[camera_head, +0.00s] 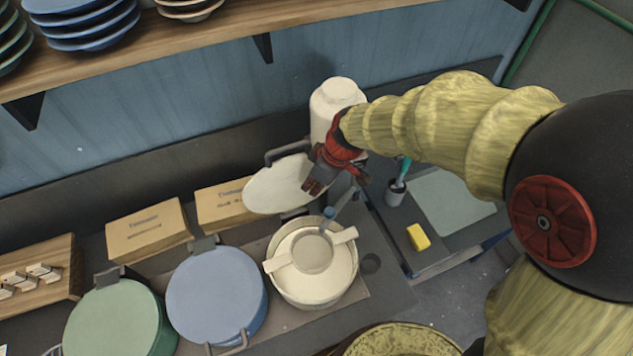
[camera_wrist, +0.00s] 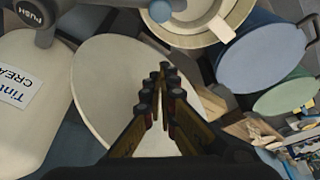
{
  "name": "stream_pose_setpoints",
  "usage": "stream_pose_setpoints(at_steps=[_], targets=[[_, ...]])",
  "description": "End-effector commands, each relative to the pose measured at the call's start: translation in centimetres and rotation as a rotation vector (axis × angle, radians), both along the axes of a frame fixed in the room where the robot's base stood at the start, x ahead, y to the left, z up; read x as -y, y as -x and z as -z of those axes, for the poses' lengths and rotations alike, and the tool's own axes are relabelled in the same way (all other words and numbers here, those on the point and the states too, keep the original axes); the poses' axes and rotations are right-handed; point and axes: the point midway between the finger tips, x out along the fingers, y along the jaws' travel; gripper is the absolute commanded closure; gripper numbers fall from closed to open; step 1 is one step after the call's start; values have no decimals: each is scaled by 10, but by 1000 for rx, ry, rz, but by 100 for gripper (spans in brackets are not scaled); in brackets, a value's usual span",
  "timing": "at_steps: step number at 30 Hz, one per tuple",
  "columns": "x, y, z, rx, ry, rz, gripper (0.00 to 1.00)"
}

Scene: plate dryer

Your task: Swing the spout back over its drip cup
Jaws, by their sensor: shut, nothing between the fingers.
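A grey spout (camera_head: 343,201) with a blue tip reaches over the cream pot (camera_head: 313,300); the blue tip (camera_wrist: 160,11) also shows at the top of the wrist view. The spout's grey base, marked PUSH (camera_wrist: 36,12), is cut off there at top left. A dark round piece (camera_head: 371,263) on the counter right of the pot may be the drip cup; I cannot tell. My gripper (camera_head: 337,188) is shut and empty, in front of the upright cream lid (camera_head: 275,190) and behind the spout. Its fingers (camera_wrist: 163,75) show against the lid in the wrist view.
A cream bottle (camera_head: 337,98) stands behind my gripper. Blue (camera_head: 215,292) and green (camera_head: 115,318) lidded pots stand left. A brush cup (camera_head: 395,194) and yellow sponge (camera_head: 418,237) are right.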

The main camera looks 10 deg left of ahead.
Motion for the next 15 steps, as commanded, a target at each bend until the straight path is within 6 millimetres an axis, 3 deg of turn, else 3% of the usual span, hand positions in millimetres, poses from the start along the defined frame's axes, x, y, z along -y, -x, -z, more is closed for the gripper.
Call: stream_pose_setpoints(at_steps=[9, 15], targets=[[-19, -5, 60, -4, 3, 0, 100], [10, 2, 56, 1, 0, 3, 100]])
